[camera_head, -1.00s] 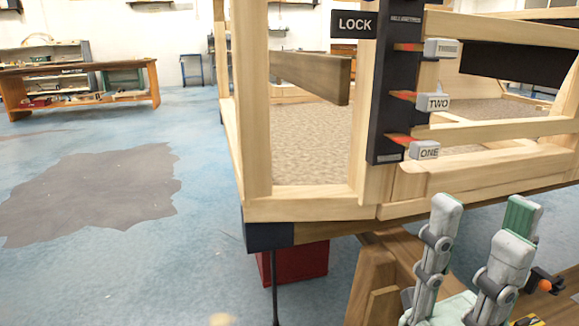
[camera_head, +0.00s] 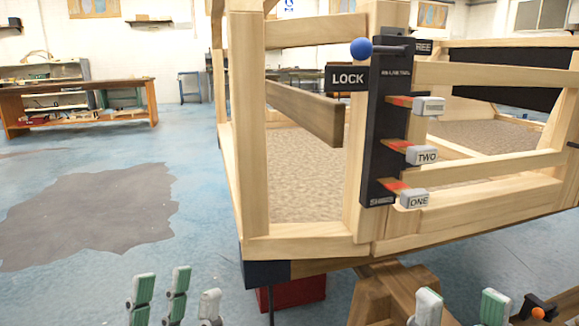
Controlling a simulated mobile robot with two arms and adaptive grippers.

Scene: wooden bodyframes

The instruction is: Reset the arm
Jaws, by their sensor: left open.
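My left gripper (camera_head: 175,298) shows at the bottom left edge. Its green-and-white fingertips point up and stand apart, open with nothing between them. My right gripper (camera_head: 461,308) shows at the bottom right, cut off by the frame edge. Its two visible fingertips are wide apart with nothing between them. Both grippers appear below the wooden bodyframe (camera_head: 305,246) in the picture. The blue ball-ended lever (camera_head: 361,48) sits on a black upright panel (camera_head: 382,130), by the LOCK sign (camera_head: 347,78). No gripper touches it.
Grey tabs marked TWO (camera_head: 423,156) and ONE (camera_head: 415,199) stick out from the panel. A wooden trestle (camera_head: 385,292) and a red box (camera_head: 295,293) stand under the frame. Blue floor (camera_head: 195,230) is open at left, with a workbench (camera_head: 80,98) far back.

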